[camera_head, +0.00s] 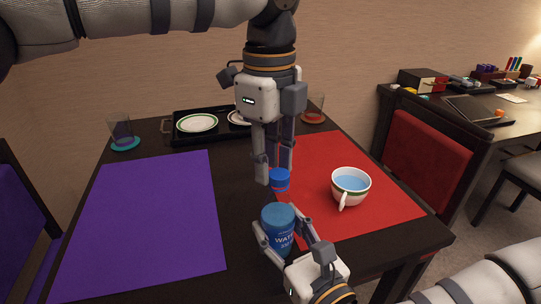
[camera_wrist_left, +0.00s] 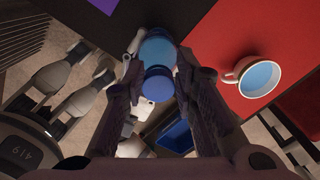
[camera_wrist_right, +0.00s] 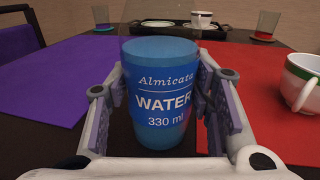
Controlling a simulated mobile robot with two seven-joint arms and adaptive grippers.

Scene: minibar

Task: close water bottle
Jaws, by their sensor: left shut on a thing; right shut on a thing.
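My left gripper (camera_head: 277,179) points down and is shut on a small blue cap (camera_head: 280,181). The cap is above and apart from the bottle. In the left wrist view the cap (camera_wrist_left: 157,84) shows between the fingers, beside the bottle's outline (camera_wrist_left: 157,50).
A cup of water (camera_head: 350,186) stands on the red mat (camera_head: 395,215), right of the bottle. A purple mat (camera_head: 150,220) lies empty at left. A tray (camera_head: 178,139) with plates and glasses on coasters (camera_head: 125,144) are at the back.

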